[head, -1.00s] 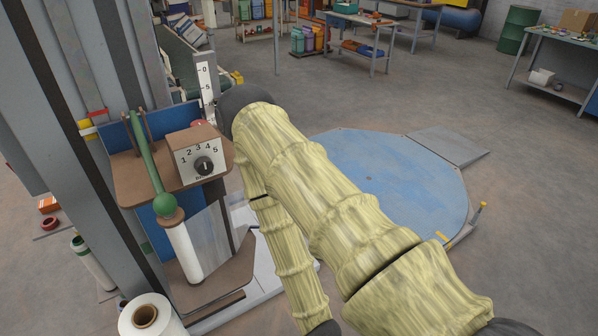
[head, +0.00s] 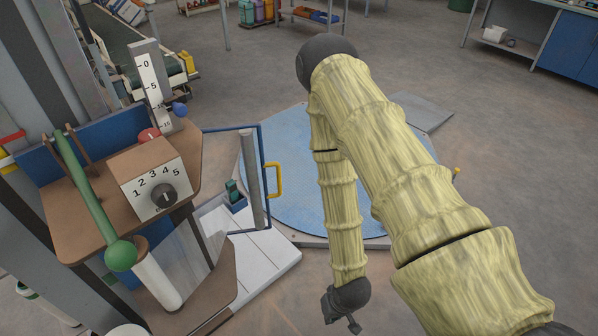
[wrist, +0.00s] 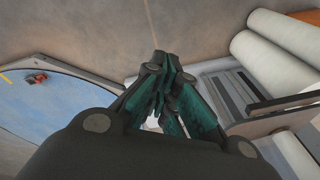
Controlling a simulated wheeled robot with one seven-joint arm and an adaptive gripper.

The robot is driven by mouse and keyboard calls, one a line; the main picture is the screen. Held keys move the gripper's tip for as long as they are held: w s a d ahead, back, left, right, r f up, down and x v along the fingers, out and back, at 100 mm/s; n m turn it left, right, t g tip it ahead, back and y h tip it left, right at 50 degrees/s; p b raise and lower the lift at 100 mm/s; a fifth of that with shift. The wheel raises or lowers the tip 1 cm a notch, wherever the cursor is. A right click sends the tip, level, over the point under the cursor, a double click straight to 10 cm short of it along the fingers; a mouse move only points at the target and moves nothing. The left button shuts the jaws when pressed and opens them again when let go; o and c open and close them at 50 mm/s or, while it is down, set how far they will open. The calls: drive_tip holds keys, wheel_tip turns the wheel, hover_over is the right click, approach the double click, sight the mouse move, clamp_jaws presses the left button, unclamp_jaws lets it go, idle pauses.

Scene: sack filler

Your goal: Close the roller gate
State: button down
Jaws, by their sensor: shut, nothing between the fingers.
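A gate with a thin blue frame (head: 263,146) and an upright grey roller (head: 250,180) stands out from the right side of the filler, above the white platform. Its yellow handle (head: 276,181) is on the outer right edge. My gripper (head: 345,324) hangs low at the bottom centre of the head view, to the right of and below the handle in the picture, clear of the gate. In the wrist view my gripper (wrist: 160,68) has its teal-padded fingers together with nothing between them. I cannot make out the gate in the wrist view.
The dial box (head: 152,182) and green lever (head: 90,195) are on the filler at left. The white platform (head: 265,265) lies below the gate. A round blue floor plate (head: 290,140) lies behind my arm. Open floor surrounds my gripper. White rolls (wrist: 275,50) show in the wrist view.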

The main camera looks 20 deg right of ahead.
drive_tip(key=w+d+r+m+t+y+b, duration=0.1)
drive_tip(key=w+r+m+t+y+b, duration=0.2)
drive_tip(key=w, duration=1.1)
drive_tip(key=w+d+r+m+t+y+b, duration=0.2)
drive_tip(key=w+t+b, duration=0.15)
drive_tip(key=w, duration=1.05)
drive_tip(key=w+d+r+t+y+b, duration=0.1)
drive_tip(key=w+d+r+y+b, duration=0.25)
drive_tip(key=r, duration=0.35)
drive_tip(key=w+d+r+t+y+b, duration=0.2)
drive_tip(key=w+d+r+y, duration=0.3)
drive_tip(key=r, duration=0.2)
drive_tip(key=w+a+m+p, duration=0.1)
drive_tip(key=w+a+p, duration=0.1)
drive_tip(key=w+a, duration=0.5)
drive_tip(key=shift+h, duration=0.25)
drive_tip(key=shift+s+a+r+p, duration=0.15)
drive_tip(key=shift+s+a, duration=0.2)
drive_tip(key=shift+s, duration=0.4)
drive_tip(key=shift+s+a+p, duration=0.15)
drive_tip(key=shift+s+a, duration=0.15)
drive_tip(key=shift+s, duration=0.4)
drive_tip(key=shift+s+a+r+p, duration=0.15)
drive_tip(key=shift+s+a, duration=0.2)
drive_tip(key=shift+s, duration=0.4)
drive_tip(key=shift+f, duration=0.1)
drive_tip(key=shift+a, duration=0.1)
